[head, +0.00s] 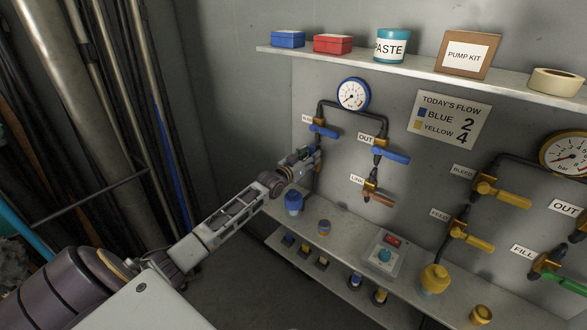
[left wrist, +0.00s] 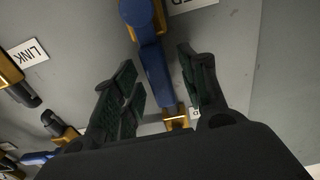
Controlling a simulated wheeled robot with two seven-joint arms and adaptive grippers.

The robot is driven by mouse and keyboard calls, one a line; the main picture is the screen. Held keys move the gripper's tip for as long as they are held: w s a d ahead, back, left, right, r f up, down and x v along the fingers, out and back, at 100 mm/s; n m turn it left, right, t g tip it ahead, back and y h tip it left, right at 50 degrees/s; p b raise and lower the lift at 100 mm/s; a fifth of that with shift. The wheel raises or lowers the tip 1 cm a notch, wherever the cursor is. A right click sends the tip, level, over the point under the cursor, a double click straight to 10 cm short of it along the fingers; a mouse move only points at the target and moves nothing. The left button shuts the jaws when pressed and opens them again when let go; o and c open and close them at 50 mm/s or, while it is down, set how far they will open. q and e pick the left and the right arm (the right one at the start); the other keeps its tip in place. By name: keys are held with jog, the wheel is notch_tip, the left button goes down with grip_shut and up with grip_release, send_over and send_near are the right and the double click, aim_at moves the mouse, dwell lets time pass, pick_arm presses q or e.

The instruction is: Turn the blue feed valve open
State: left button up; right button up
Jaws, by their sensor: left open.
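My left gripper (head: 307,156) is at the wall panel, beside the lower left of the blue pipe loop. In the left wrist view its two fingers (left wrist: 156,62) are open, one on each side of a blue lever (left wrist: 153,62). A brass fitting (left wrist: 160,18) is by the lever, and a partly cut-off label ending in "ED" (left wrist: 190,3) is nearby. I take this lever to be the blue feed valve; in the head view my gripper mostly hides it. I cannot tell whether a finger touches it. My right gripper is not in view.
Close by are an upper blue valve (head: 323,131), the blue OUT valve (head: 391,156) and the LINK valve (head: 378,198). A blue gauge (head: 353,95) tops the loop. Yellow valves (head: 503,193) are farther right. A shelf (head: 430,80) runs above; a lower ledge (head: 345,232) holds small parts.

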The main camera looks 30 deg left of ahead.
pick_arm(q)
jog(key=s, duration=1)
jog(key=shift+s+a, duration=0.15)
jog(key=shift+a, duration=0.25)
dwell(0.7)
